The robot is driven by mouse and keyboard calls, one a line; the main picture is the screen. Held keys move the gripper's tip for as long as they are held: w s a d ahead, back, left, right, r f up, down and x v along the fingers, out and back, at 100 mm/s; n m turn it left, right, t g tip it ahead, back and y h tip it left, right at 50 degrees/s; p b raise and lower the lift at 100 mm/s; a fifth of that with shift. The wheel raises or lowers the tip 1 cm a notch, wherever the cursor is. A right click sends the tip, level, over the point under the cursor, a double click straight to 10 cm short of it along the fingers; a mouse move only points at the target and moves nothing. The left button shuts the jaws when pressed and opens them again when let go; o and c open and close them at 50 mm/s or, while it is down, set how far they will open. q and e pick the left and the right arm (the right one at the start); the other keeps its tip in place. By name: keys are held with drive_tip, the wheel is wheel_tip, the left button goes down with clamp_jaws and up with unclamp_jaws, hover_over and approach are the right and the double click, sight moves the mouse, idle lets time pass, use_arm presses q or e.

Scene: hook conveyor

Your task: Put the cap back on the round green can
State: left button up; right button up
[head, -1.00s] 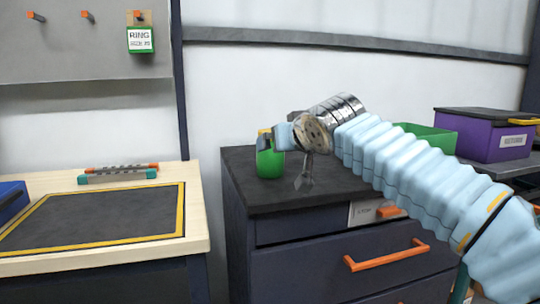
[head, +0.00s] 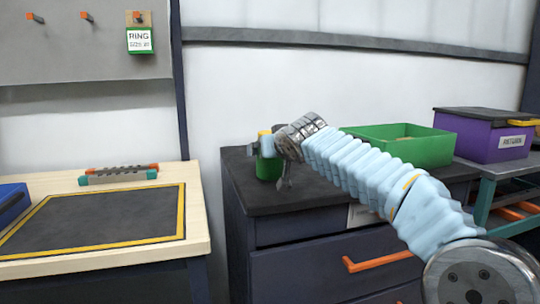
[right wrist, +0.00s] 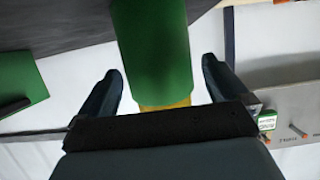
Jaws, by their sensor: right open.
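The round green can (head: 267,169) stands upright on the dark cabinet top. A yellow part (head: 264,133) shows at its top end; I cannot tell whether it is the cap or the can's own neck. In the right wrist view the can (right wrist: 152,50) lies between the two fingers, with the yellow part (right wrist: 165,104) close to the palm. My right gripper (right wrist: 163,66) is open around the can, with a gap visible on each side. In the head view my right gripper (head: 263,146) partly covers the can. My left gripper is out of view.
A green open bin (head: 425,150) stands behind my right arm, beside a purple lidded box (head: 482,135). The cabinet top (head: 235,175) has bare room around the can. A workbench with a yellow-edged mat (head: 100,215) is at the left.

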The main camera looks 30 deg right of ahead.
drive_tip(key=shift+x, duration=1)
drive_tip(key=shift+r, duration=0.1)
drive_tip(key=c, duration=1.5)
drive_tip(key=shift+o, duration=0.2)
